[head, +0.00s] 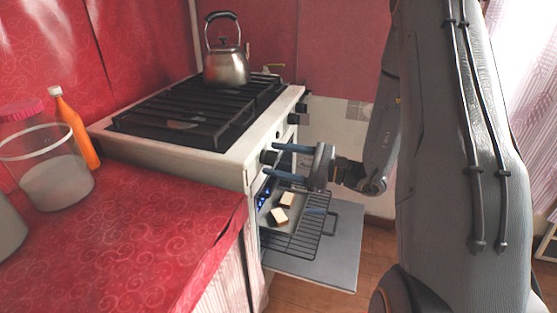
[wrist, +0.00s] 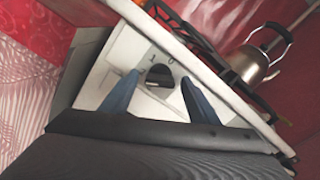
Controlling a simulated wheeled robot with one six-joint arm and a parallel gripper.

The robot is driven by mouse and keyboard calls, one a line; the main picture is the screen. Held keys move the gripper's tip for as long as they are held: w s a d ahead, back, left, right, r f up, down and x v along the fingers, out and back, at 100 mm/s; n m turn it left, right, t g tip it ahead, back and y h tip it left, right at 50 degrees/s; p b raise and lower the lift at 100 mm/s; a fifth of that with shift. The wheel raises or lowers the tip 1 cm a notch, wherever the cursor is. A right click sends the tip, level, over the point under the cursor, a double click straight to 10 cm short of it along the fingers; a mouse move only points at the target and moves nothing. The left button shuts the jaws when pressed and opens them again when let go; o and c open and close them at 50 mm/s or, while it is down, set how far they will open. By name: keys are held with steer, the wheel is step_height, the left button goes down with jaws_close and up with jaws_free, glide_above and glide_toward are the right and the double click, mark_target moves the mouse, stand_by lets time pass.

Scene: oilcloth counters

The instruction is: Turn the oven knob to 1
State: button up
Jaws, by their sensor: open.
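The white stove (head: 235,155) stands behind the red counter, with black knobs on its front panel. One black oven knob (wrist: 160,76) sits on the white panel in the wrist view, with small printed markings beside it; I cannot read its setting for sure. The same knob (head: 268,157) appears small in the head view. My gripper (head: 276,162) is open in front of the stove's panel, its two blue fingers pointing at the knob. In the wrist view my gripper (wrist: 158,93) has one finger on each side of the knob, with gaps visible; contact cannot be told.
The oven door (head: 325,262) is open low, below my gripper. A rack (head: 315,240) with bread pieces (head: 279,215) sticks out there. A kettle (head: 227,68) stands on the black grate. A bottle (head: 76,130) and a jar (head: 50,175) stand on the counter (head: 140,235).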

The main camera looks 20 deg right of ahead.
steer(key=c, duration=1)
steer(key=shift+c, duration=0.2)
steer(key=m+p, duration=0.4)
steer(key=m, duration=0.1)
steer(key=shift+r+m, duration=0.1)
steer(key=shift+m, duration=0.3)
steer(key=m+p, duration=0.2)
steer(key=m, duration=0.3)
steer(key=shift+m+p, duration=0.4)
steer(key=o, duration=1)
